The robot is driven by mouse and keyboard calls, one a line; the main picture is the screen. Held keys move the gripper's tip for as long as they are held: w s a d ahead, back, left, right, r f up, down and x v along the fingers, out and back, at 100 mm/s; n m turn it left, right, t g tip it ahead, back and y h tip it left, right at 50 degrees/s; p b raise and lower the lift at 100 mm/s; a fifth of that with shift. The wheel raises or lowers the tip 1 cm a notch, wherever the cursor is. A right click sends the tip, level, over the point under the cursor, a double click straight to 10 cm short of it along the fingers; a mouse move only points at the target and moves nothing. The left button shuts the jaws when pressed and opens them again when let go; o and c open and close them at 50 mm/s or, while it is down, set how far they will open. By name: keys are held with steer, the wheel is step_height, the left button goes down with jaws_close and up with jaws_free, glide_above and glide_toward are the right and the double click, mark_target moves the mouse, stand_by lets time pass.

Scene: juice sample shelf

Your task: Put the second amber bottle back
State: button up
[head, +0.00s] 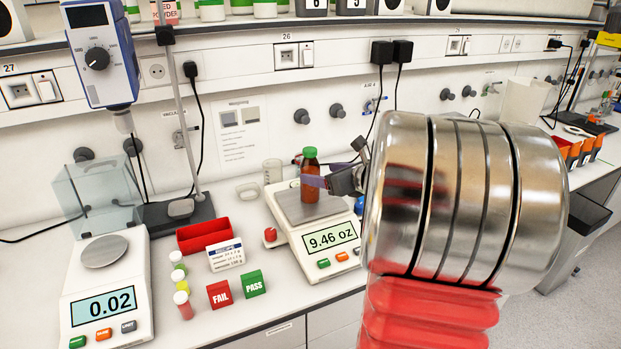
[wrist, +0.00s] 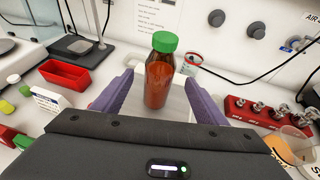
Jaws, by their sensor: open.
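An amber bottle with a green cap (head: 310,196) stands upright on the plate of the right-hand scale (head: 290,212), whose display reads 9.46 oz. The bottle (wrist: 159,85) also shows in the middle of the wrist view. My gripper (wrist: 159,78) is open, with one purple finger on each side of the bottle and a visible gap on both sides. In the head view my gripper (head: 316,181) reaches in from the right at the bottle's upper body. My arm hides the area to the right of the scale.
A second scale (head: 107,285) reading 0.02 stands at the left. Between the scales are a red tray (head: 204,235), a label card (head: 226,254), FAIL (head: 219,294) and PASS (head: 252,284) blocks and small capped vials. A red rack (wrist: 258,112) with metal parts is at the right.

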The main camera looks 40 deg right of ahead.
mark_target(310, 150)
steer(key=shift+x, duration=0.8)
steer(key=shift+x, duration=2.6)
steer(key=shift+f, duration=0.1)
steer(key=shift+c, duration=0.5)
steer(key=c, duration=1.3)
steer(key=shift+r, duration=5.05)
